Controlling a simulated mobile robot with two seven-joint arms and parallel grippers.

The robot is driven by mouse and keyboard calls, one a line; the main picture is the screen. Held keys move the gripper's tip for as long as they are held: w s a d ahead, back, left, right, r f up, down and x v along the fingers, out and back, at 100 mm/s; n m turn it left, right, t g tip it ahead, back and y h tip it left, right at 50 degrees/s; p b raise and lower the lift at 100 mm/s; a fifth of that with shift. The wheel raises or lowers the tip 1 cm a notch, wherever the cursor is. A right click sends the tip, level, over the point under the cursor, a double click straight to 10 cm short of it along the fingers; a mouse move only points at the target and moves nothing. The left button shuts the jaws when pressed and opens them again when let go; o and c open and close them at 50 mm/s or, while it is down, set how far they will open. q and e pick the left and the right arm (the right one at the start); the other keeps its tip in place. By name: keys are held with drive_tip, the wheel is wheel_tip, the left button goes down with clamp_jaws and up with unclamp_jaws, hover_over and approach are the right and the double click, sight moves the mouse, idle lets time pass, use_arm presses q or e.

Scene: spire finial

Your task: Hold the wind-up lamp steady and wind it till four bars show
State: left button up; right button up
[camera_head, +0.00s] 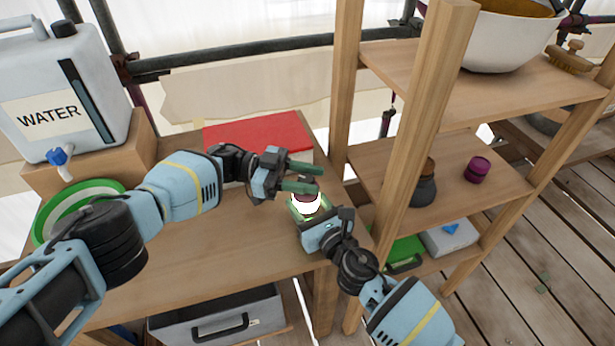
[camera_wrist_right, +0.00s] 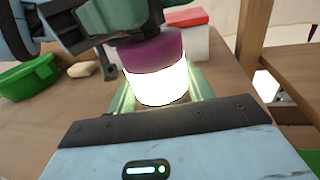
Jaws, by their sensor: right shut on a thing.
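The wind-up lamp (camera_head: 306,204) stands upright near the table's right end. Its lower part glows white and its purple upper part (camera_wrist_right: 152,50) shows in the right wrist view. My right gripper (camera_head: 308,210) is shut on the lamp, with a green finger on each side of the lower body. My left gripper (camera_head: 306,178) reaches in from the left, its green fingers apart just above the lamp's top. Dark parts of the left gripper hide the very top in the right wrist view. No bars can be made out on the lamp.
A water container (camera_head: 95,95) on a wooden block and a green-rimmed bowl (camera_head: 52,232) are at the left. A red-lidded box (camera_head: 258,132) is behind my left gripper. A shelf post (camera_head: 425,130) rises close right of my right arm. The table's front middle is clear.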

sight(307, 178)
use_arm(q)
drive_tip(key=shift+o, duration=1.4)
drive_tip(key=shift+r, duration=5)
